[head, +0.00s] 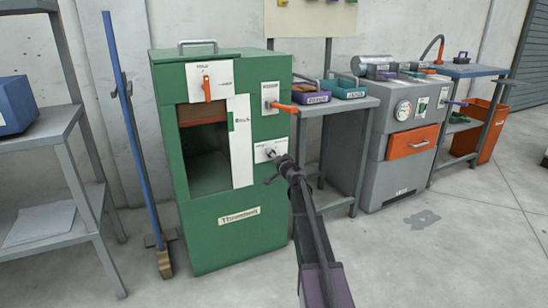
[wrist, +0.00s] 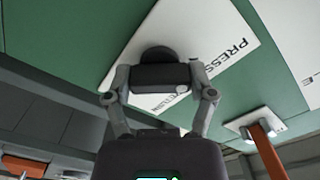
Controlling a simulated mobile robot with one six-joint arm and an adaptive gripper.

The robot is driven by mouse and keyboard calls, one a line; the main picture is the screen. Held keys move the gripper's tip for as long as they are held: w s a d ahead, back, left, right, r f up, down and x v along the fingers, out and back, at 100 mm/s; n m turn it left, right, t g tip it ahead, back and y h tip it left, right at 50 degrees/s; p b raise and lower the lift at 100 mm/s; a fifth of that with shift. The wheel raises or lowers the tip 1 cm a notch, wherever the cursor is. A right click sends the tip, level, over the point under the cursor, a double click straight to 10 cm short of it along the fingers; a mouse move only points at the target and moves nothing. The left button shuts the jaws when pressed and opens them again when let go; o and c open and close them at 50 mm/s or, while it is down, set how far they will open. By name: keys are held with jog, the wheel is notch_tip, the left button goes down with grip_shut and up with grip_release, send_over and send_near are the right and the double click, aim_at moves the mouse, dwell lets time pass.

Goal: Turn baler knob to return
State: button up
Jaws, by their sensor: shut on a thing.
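The green baler (head: 225,235) stands left of centre in the head view. On its right front is a white plate (head: 262,148), which shows in the wrist view with the words PRESS and, partly covered, RETURN (wrist: 225,45). The dark round baler knob (wrist: 157,53) sits on this plate. My gripper (head: 275,160) is at the plate, and in the wrist view its fingers (wrist: 160,77) are closed on the knob.
An orange lever (head: 279,107) on another white plate sits above the knob. A second orange handle (head: 207,88) hangs on the baler's upper front. A grey table with bins (head: 348,88) stands close on the right. The floor in front is clear.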

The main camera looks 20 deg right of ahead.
jog(key=m, duration=0.4)
jog(key=shift+w, duration=0.15)
jog(key=m, duration=0.4)
jog(key=shift+m, duration=0.4)
jog(key=m, duration=0.4)
jog(key=shift+m, duration=2.3)
jog(key=o, duration=1.1)
jog(key=shift+c, duration=0.2)
